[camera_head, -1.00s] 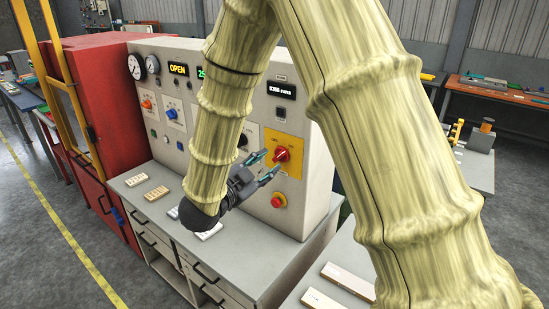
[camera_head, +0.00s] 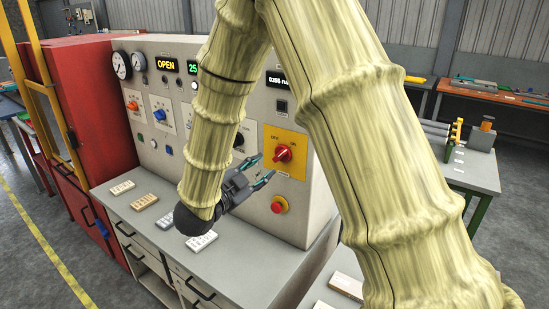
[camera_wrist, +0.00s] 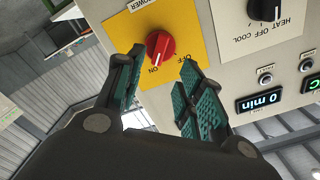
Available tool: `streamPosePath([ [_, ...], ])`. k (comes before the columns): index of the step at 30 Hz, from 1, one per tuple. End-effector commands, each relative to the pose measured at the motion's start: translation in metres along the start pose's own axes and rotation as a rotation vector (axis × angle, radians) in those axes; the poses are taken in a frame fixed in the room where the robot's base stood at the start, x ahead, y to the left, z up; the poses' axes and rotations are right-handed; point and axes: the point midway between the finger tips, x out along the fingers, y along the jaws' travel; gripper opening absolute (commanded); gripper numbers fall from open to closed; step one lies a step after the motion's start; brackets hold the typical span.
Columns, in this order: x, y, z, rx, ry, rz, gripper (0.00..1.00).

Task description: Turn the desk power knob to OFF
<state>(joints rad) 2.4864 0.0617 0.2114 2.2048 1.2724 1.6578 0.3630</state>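The red power knob (camera_head: 283,153) sits on a yellow plate (camera_head: 298,140) marked OFF and ON on the light control panel (camera_head: 310,205). In the wrist view the red knob (camera_wrist: 160,47) shows a white pointer line directed at the ON side. My gripper (camera_head: 268,170) is in front of the plate, just left of and slightly below the knob in the head view. Its teal-padded fingers (camera_wrist: 160,90) are spread apart with nothing between them. The knob appears ahead of the fingertips, apart from them.
A black HEAT OFF COOL knob (camera_wrist: 264,8) is beside the yellow plate. A red emergency button (camera_head: 279,205) is below it. Small blocks (camera_head: 145,201) lie on the desk ledge. A red cabinet (camera_head: 85,100) stands at left.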

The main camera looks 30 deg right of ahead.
Motion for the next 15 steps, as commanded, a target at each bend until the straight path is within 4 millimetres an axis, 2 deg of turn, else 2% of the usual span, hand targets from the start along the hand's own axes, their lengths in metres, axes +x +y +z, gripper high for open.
streamPosePath([
  [9, 0.052, -0.001, -0.002, -0.001, 0.000, 0.002, 0.38],
  [15, 0.074, -0.002, -0.001, 0.000, 0.000, -0.001, 0.38],
])
